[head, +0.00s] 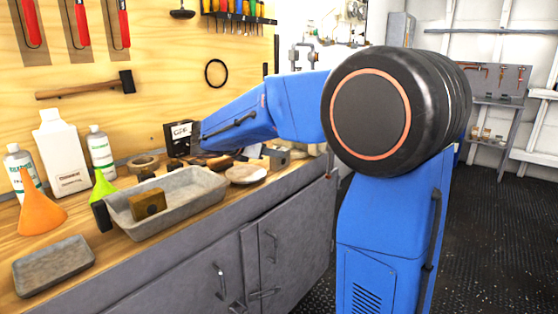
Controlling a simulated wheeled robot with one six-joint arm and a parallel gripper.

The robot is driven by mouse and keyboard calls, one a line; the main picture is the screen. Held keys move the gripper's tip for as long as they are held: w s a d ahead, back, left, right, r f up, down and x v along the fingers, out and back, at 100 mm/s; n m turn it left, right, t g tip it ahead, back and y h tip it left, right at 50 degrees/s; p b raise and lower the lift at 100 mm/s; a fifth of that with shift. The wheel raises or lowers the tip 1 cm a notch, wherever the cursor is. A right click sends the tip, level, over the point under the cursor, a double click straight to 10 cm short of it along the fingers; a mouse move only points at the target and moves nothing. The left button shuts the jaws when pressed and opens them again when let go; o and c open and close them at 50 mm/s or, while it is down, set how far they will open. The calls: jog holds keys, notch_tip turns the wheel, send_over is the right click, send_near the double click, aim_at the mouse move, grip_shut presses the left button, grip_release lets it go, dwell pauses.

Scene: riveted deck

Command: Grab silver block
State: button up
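A small silver-grey block (277,158) sits on the bench near its front edge, right of the round wooden dish and below my blue arm. My arm reaches left over the bench, and its far end is by a dark box (178,139). My gripper's fingers cannot be made out there, so I cannot tell whether it is open or holds anything. The silver block appears apart from the arm's end.
A grey tray (205,190) holds a brass-coloured block (148,204). An orange funnel (40,212), a green funnel (103,187) and white bottles (61,155) crowd the left. Open floor lies right.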

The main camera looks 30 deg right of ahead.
aim_at(280, 159)
jog(key=shift+x, duration=3.2)
grip_shut()
